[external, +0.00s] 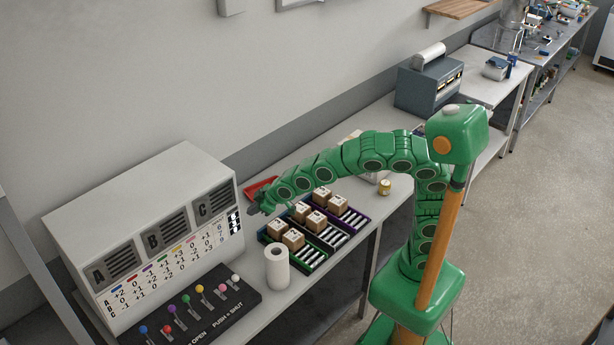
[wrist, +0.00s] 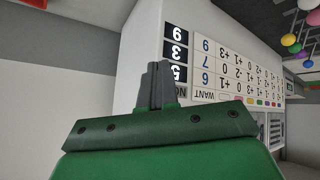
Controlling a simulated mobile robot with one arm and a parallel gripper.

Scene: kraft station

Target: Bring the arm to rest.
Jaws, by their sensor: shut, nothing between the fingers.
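My green arm reaches left over the bench in the external view. My gripper (external: 258,203) is at its end, above the bench near the right end of the grey panel box (external: 146,228). In the wrist view my gripper (wrist: 157,78) has its two grey fingers together, with nothing between them. Beyond the fingers are the white side of the box and its number chart (wrist: 228,70). The wrist picture is turned, so the chart's digits read upside down.
Trays with cardboard boxes (external: 292,239) and a white paper roll (external: 277,267) stand on the bench below my arm. A red tray (external: 262,188) lies behind the gripper. Coloured knobs (external: 200,289) line the front left. A small yellow jar (external: 385,187) stands at right.

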